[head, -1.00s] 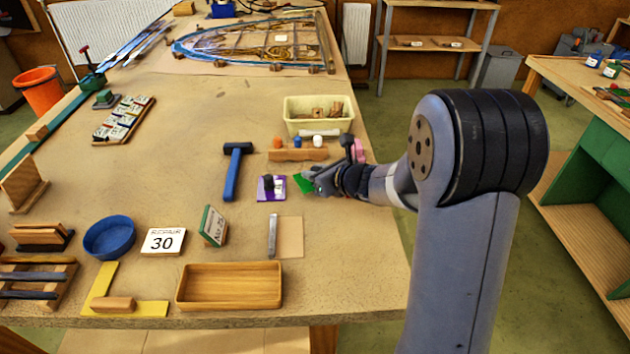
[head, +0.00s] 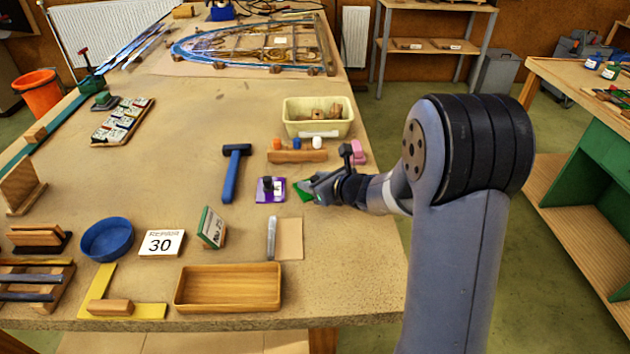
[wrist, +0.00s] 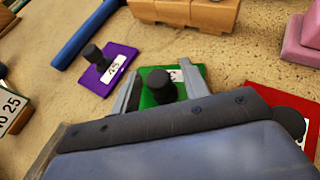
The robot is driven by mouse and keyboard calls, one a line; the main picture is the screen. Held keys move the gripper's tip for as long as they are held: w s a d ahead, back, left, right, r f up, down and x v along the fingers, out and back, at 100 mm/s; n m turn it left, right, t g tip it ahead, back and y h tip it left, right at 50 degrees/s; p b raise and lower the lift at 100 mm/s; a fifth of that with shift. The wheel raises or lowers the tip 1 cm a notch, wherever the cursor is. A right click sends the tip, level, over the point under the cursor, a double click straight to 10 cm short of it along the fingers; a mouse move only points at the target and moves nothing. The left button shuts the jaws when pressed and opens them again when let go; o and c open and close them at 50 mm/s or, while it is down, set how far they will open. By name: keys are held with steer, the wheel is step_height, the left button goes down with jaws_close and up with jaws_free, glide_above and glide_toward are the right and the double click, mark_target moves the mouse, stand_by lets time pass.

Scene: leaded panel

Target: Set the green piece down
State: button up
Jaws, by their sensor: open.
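The green piece (head: 304,193) is a flat plate with a black knob and a white label. It appears to lie flat on the bench just right of the purple piece (head: 270,189), with a gap between them. In the wrist view the green piece (wrist: 172,94) lies between the two fingers of my gripper (wrist: 158,86), which is open around it. My gripper (head: 308,186) hides part of the green piece in the head view. The purple piece (wrist: 108,70) also has a black knob and a number label.
A red piece (wrist: 308,135) sits close on the right in the wrist view, partly hidden by my gripper. A wooden block with knobs (head: 297,156), a pink block (head: 358,156) and a cream tub (head: 318,128) stand behind. A blue-handled hammer (head: 231,178) lies left. Bench nearer the front holds a wooden tray (head: 228,303).

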steer(key=shift+r, duration=0.2)
steer(key=v, duration=1.2)
steer(key=shift+f+p, duration=0.15)
steer(key=shift+p, duration=0.2)
steer(key=b+x, duration=0.1)
steer(key=x, duration=1.1)
steer(key=shift+f, duration=0.3)
steer(key=shift+r+p, duration=0.5)
steer(key=shift+r, duration=1)
